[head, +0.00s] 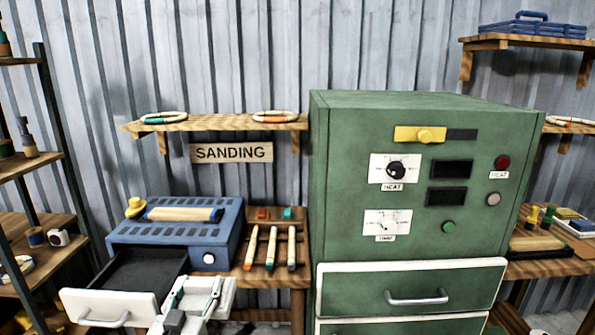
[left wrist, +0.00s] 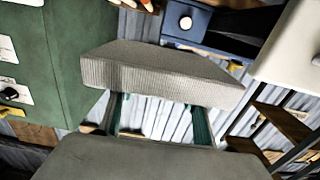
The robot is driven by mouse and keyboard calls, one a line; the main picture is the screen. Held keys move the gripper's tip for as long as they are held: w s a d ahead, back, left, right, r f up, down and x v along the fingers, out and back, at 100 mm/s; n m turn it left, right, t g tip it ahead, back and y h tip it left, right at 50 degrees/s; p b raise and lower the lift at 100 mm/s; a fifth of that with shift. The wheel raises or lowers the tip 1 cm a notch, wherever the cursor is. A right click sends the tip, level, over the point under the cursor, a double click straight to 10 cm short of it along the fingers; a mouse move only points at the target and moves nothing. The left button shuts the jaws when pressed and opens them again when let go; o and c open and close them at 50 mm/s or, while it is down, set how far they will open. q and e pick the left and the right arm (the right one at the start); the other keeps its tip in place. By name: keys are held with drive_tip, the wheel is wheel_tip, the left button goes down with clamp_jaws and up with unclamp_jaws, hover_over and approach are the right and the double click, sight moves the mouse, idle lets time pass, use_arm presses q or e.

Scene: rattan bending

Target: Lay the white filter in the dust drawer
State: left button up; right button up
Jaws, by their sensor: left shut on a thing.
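The blue sanding machine (head: 175,235) stands left of the green cabinet with its dust drawer (head: 145,268) pulled out. The drawer has a dark tray and a pale front with a handle, and its visible floor looks bare. My left gripper (head: 200,298) is just right of the drawer front, low in the head view. It is shut on the white filter (left wrist: 160,75), a pale ribbed block that fills the middle of the left wrist view. The teal finger pads show below it there. The filter is apart from the drawer. My right gripper is not in view.
The green heat cabinet (head: 412,180) stands close on the right, with drawers below. Several sanding sticks (head: 271,248) lie on the bench beside the machine. A dark shelf rack (head: 50,110) stands at the left. Free room lies above the open drawer.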

use_arm(q)
drive_tip(key=s+a, duration=0.1)
drive_tip(key=s, duration=1.5)
drive_tip(key=shift+a+f, duration=0.25)
drive_tip(key=shift+a, duration=0.05)
drive_tip(key=shift+w+d, duration=0.1)
